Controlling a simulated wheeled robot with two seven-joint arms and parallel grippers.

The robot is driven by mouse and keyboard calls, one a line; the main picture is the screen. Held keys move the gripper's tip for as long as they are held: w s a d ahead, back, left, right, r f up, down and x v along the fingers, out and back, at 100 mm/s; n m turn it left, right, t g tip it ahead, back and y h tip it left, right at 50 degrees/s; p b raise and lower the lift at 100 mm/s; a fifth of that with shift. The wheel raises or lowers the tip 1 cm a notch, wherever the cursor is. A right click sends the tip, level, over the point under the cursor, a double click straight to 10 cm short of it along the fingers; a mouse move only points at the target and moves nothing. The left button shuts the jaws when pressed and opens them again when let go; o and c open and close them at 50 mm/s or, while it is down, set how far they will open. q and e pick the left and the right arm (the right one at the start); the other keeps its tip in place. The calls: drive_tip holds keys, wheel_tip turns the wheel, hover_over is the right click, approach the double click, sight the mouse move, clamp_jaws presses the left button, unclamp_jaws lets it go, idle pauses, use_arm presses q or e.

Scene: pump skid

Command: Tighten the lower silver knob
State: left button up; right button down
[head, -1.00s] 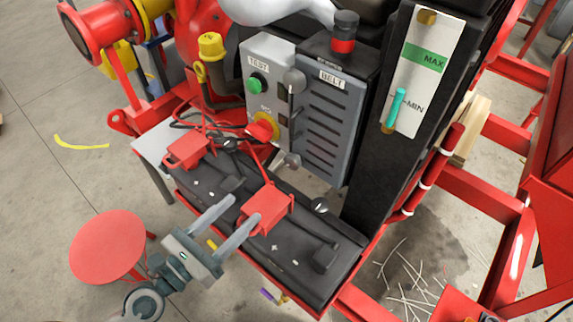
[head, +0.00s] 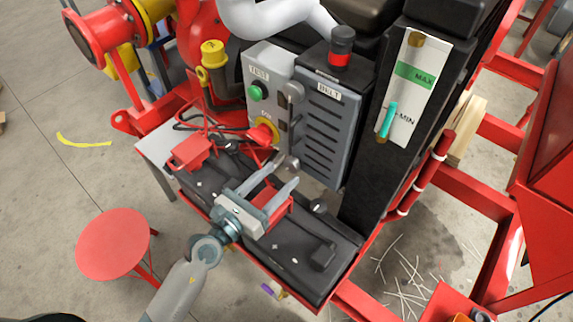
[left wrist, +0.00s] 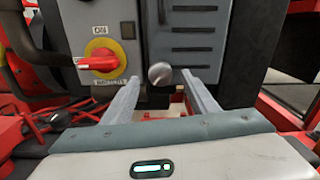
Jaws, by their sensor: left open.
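The lower silver knob (head: 292,164) is at the bottom of the seam between the grey switch panel and the vented BELT cover. It also shows in the left wrist view (left wrist: 160,73), round and metallic, between the fingertips in the picture. My left gripper (head: 285,174) is open, its two pale fingers pointing up at the knob. The fingertips look just short of the knob; I cannot tell whether they touch it. An upper silver knob (head: 294,90) sits higher on the same seam. My right gripper is not in view.
A black battery with red terminal covers (head: 190,153) lies under my left gripper. A red rotary switch (left wrist: 96,63) on a yellow disc is left of the knob. A black column (head: 375,170) with a level gauge stands to the right. A red stool (head: 113,243) is at lower left.

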sight(289, 167)
use_arm(q)
drive_tip(key=shift+x, duration=1.95)
drive_tip(key=shift+p, duration=0.3)
drive_tip(key=c, duration=1.1)
